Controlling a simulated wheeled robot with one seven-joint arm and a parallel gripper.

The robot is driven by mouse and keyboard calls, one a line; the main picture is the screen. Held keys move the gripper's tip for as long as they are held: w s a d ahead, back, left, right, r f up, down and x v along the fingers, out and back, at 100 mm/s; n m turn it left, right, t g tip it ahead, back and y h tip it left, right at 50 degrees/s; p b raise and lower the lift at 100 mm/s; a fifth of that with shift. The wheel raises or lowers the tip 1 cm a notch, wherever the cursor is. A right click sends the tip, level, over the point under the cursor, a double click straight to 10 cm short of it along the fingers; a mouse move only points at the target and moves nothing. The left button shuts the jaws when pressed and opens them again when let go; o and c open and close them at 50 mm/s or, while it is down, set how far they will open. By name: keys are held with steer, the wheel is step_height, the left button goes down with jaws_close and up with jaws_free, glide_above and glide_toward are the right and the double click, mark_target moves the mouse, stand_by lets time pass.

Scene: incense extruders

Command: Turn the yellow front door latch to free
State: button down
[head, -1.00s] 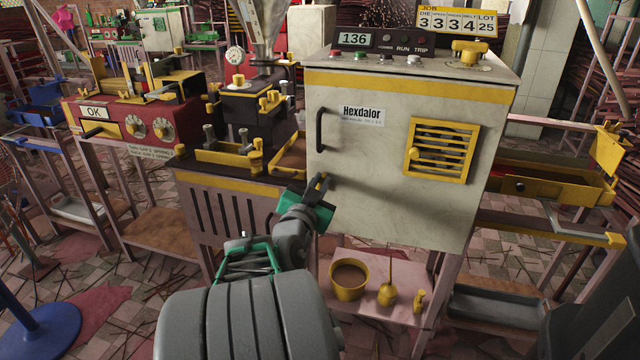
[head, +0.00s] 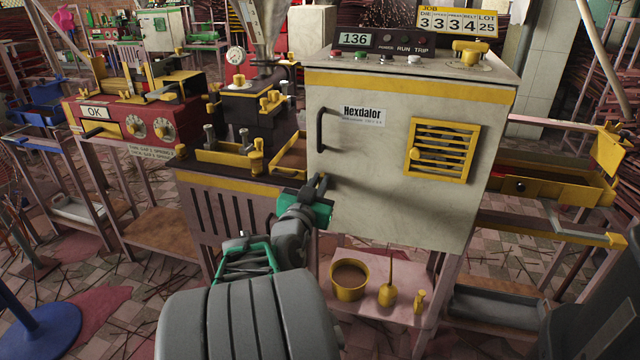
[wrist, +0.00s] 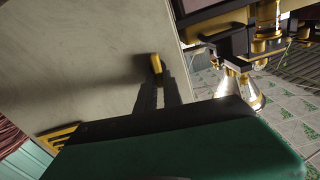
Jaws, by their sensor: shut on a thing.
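The yellow front door latch (wrist: 156,63) is a small rounded lever on the pale cabinet door (head: 360,210). In the wrist view it shows at the tips of my two dark fingers, standing nearly in line with them. My gripper (head: 320,180) is at the lower left of the door, below the black handle (head: 320,130). It is shut on the latch (wrist: 158,80). In the head view my fingers mostly hide the latch, so its exact angle cannot be told there.
A yellow louvred vent (head: 442,151) with a small knob sits to the right on the door. A yellow pot (head: 349,285) and other yellow items stand on the shelf below. The extruder bench (head: 230,182) is close on the left.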

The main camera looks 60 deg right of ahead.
steer(key=shift+w+f+n+p, duration=0.15)
steer(key=shift+n+p, duration=0.3)
steer(key=shift+n, duration=1.25)
steer(key=shift+w+n+p, duration=0.2)
steer(key=shift+n+p, duration=0.25)
steer(key=shift+n, duration=1.25)
steer(key=shift+w+f+n+p, duration=0.15)
steer(key=shift+n+p, duration=0.3)
steer(key=shift+n, duration=1.25)
steer(key=shift+a+r, duration=0.1)
steer(key=c, duration=1.5)
jaws_free()
steer(key=shift+a, duration=0.1)
steer(key=a, duration=0.5)
steer(key=s+a, duration=0.1)
steer(key=a, duration=0.1)
steer(key=shift+s+a, duration=0.1)
steer(key=shift+a, duration=0.15)
